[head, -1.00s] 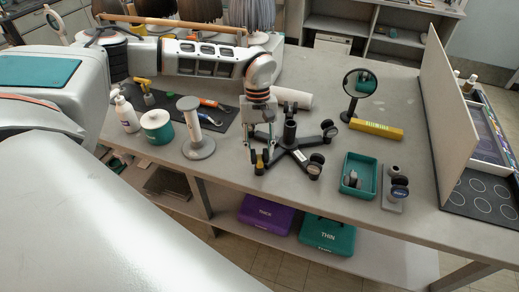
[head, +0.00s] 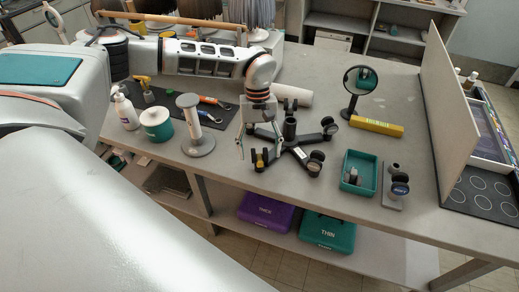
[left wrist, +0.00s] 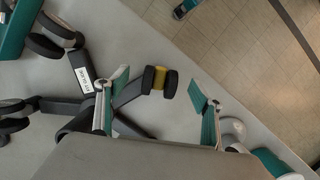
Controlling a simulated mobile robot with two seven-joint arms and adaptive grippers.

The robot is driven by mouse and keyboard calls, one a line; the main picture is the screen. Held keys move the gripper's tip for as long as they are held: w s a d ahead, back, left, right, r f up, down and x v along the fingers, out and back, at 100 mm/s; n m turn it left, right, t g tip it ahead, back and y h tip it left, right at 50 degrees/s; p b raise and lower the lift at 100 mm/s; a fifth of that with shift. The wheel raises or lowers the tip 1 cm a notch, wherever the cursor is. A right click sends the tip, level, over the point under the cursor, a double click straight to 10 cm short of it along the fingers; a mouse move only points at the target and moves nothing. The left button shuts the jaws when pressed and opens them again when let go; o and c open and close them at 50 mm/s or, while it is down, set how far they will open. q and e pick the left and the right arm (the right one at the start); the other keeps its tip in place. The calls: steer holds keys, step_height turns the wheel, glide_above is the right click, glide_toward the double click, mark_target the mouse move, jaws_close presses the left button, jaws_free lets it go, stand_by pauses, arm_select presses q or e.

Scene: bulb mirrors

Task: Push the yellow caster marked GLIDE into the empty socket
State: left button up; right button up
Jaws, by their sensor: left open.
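The yellow caster (head: 260,160) has dark wheels and stands upright at the front-left leg end of the black star base (head: 292,146); no marking on it is readable. It also shows in the left wrist view (left wrist: 160,78), at the tip of a leg, between my fingers and apart from both. My left gripper (head: 260,152) is open around and above it, holding nothing. In the left wrist view its teal-padded fingers (left wrist: 157,98) are wide apart. Other leg ends carry dark casters. I cannot tell how deep the yellow caster's stem sits. My right gripper is out of view.
A magnifier (head: 359,84) and yellow bar (head: 376,126) stand behind. A spool (head: 196,128) and teal-banded jar (head: 156,125) are left. The table edge is close in front.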

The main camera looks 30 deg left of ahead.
arm_select(q)
steer(key=shift+r, duration=0.1)
stand_by(0.5)
steer(key=shift+p+v, duration=1.1)
steer(key=shift+p, duration=0.05)
steer(key=shift+p+v, duration=0.65)
steer(key=shift+v, duration=1.2)
steer(key=shift+r, duration=0.1)
steer(key=v, duration=1.1)
steer(key=shift+r, duration=0.35)
steer(key=shift+w+a, duration=0.15)
